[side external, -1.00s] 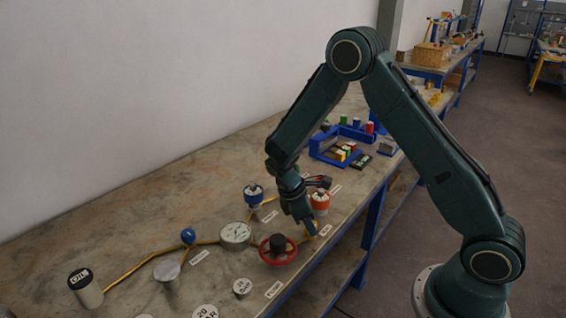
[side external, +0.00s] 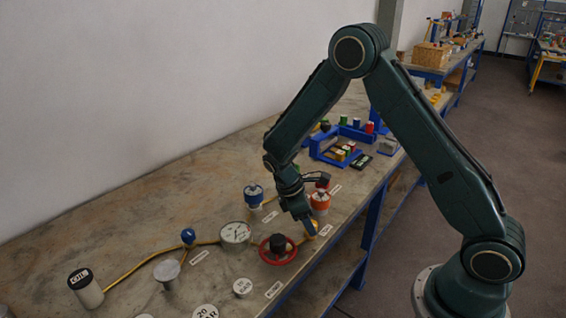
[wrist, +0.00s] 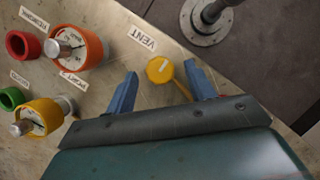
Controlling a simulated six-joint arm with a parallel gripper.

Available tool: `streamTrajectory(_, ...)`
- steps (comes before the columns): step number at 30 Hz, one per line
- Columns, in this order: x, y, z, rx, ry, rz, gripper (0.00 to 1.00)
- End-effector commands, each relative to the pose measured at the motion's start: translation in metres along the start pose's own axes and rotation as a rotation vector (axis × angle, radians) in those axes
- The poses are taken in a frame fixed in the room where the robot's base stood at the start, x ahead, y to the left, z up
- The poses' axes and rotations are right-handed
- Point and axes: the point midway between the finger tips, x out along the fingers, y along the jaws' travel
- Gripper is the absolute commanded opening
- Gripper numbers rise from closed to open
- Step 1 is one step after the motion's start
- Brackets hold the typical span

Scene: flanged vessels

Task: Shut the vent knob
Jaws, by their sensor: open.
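The vent knob (wrist: 160,70) is a round yellow cap with a pale mark on top, beside the VENT label (wrist: 142,37) in the wrist view. A yellow bar runs from it toward the right finger; I cannot tell if it is pipe or lever. My gripper (wrist: 161,68) is open, with one blue finger on each side of the knob. I cannot tell whether either finger touches it. In the side view my gripper (side external: 307,217) is low over the bench's front edge, and the yellow knob (side external: 311,229) shows partly below it.
An orange-rimmed gauge (wrist: 84,46) and a yellow-rimmed gauge (wrist: 40,115) stand left of my gripper in the wrist view.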

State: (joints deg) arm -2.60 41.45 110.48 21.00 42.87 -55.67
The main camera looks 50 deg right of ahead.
Motion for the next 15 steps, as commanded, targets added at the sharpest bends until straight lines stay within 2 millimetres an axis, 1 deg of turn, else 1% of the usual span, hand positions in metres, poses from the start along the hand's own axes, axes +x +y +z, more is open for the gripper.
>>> streamTrajectory(5, -0.023, 0.0, -0.001, -0.001, 0.003, 0.002, 0.54)
streamTrajectory(15, -0.082, 0.0, -0.001, 0.0, 0.005, 0.004, 0.54)
